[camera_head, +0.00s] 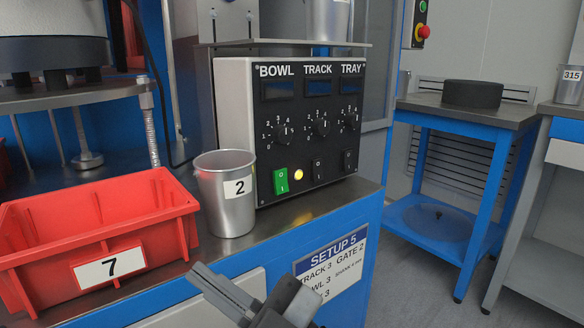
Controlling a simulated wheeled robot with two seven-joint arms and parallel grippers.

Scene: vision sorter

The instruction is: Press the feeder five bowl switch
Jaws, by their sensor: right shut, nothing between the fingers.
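The feeder control box (233,130) stands on the bench, with columns marked BOWL, TRACK and TRAY. The bowl switch (281,181) is a green rocker marked 0 and 1 at the lower left of the panel. A small yellow light (298,175) glows beside it. The track switch (318,168) and the tray switch (347,160) are dark. A SETUP 5 label (331,256) is on the bench front. My right gripper (207,279) is shut and empty at the bottom of the view, below and in front of the switch, apart from it. My left gripper is out of view.
A metal cup marked 2 (226,205) stands close to the left of the bowl switch. A red bin marked 7 (60,239) sits on the bench at left. Dials (282,134) stick out above the switches. A blue side table (463,118) stands at right.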

